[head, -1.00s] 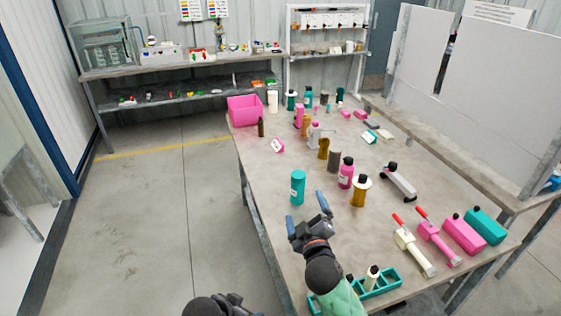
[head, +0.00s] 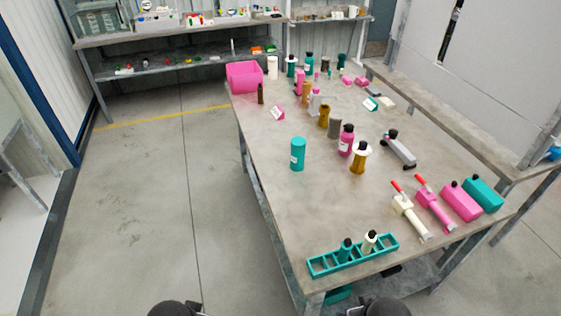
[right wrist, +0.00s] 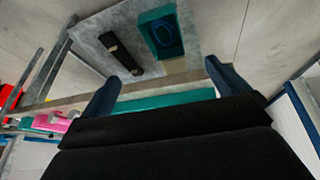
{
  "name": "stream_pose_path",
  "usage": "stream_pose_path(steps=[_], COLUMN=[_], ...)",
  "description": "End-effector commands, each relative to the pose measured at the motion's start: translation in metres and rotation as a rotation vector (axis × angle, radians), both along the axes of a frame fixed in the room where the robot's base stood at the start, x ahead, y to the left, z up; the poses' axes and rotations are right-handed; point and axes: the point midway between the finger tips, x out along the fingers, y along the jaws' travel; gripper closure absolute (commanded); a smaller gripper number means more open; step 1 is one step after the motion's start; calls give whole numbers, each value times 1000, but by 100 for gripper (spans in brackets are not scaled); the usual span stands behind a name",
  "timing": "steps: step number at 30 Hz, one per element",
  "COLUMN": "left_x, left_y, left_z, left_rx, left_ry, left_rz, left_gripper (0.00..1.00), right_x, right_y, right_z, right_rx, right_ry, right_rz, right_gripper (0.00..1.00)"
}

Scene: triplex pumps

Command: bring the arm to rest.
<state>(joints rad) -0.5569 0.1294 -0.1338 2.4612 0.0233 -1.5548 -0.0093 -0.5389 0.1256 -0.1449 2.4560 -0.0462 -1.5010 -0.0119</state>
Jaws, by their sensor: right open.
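My right gripper (right wrist: 162,86) shows in the right wrist view with its two blue-grey fingers wide apart and nothing between them. It is out of the head view, where only dark rounded parts of my arms show at the bottom edge. My left gripper is not in view. A teal rack (head: 324,266) stands on the near end of the table (head: 290,222). It holds a teal bottle (head: 346,250) and a cream bottle (head: 370,241), both upright with dark caps.
A teal cylinder (head: 297,154), a pink bottle (head: 346,140) and a gold bottle (head: 360,158) stand mid-table. Red-handled tools (head: 410,217) lie at the right. In the right wrist view, a teal box (right wrist: 161,35) sits on a grey surface beyond the fingers.

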Motion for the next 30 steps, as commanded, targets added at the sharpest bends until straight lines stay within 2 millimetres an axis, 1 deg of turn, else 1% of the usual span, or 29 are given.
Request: stream_pose_path(steps=[1, 3, 6, 7, 14, 17, 20, 23, 26, 29, 30], left_x=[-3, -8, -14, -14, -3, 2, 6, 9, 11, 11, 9], left_y=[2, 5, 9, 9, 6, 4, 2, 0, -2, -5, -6], left_z=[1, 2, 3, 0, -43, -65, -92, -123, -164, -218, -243], left_rx=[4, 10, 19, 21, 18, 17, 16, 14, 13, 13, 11], left_ry=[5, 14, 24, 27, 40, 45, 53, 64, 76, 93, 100], left_rz=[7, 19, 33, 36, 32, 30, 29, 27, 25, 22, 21], left_gripper=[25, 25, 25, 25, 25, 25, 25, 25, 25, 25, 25], right_x=[-9, -19, -34, -36, -23, -18, -14, -11, -9, -9, -11], right_y=[-1, -3, -5, -5, -1, 0, 2, 4, 7, 10, 11], right_z=[-1, -2, -4, -7, -50, -72, -98, -130, -171, -225, -250], right_rx=[6, 16, 29, 32, 32, 32, 33, 35, 36, 37, 39], right_ry=[24, 57, 101, 110, 117, 123, 131, 141, 153, 170, 178], right_rz=[-6, -15, -24, -27, -23, -22, -21, -19, -17, -14, -14], right_gripper=[1, 1, 1, 1, 1, 1, 1, 1, 1, 1, 1])
